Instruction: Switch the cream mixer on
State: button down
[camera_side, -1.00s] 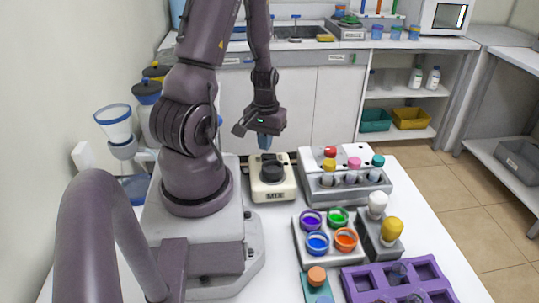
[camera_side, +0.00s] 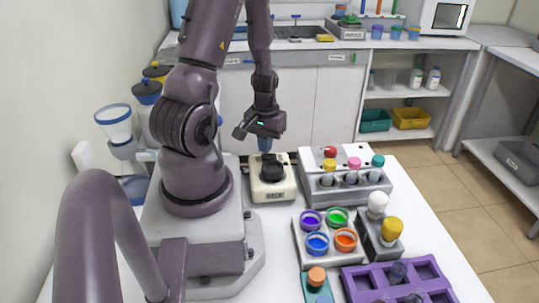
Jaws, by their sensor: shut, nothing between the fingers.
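The cream mixer (camera_side: 286,187) is a small box with a round black top, standing on the white table just right of my arm's base. I cannot tell whether the fingertips touch the mixer. Part of the mixer's back is hidden behind my gripper.
Right of the mixer stands a grey rack (camera_side: 345,187) with several capped bottles. In front are a tray (camera_side: 326,262) of coloured jars, a holder with a white and a yellow-topped item, and a purple rack (camera_side: 430,272). Blue-rimmed funnels (camera_side: 114,125) stand at left.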

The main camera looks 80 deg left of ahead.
jog(key=shift+f, duration=0.8)
jog(key=shift+r, duration=3.55)
jog(key=shift+d, duration=0.15)
jog(key=w+d+r+m+t, duration=0.2)
jog(key=d+r+m, duration=0.4)
jog(key=d+r, duration=0.4)
jog(key=w+d+r+m+t, duration=0.3)
jog(key=d+r+m, duration=0.3)
jog(key=d+r, duration=0.5)
jog(key=shift+d+r+t, duration=0.25)
jog(key=shift+d+t, duration=0.05)
jog(key=shift+d, duration=0.65)
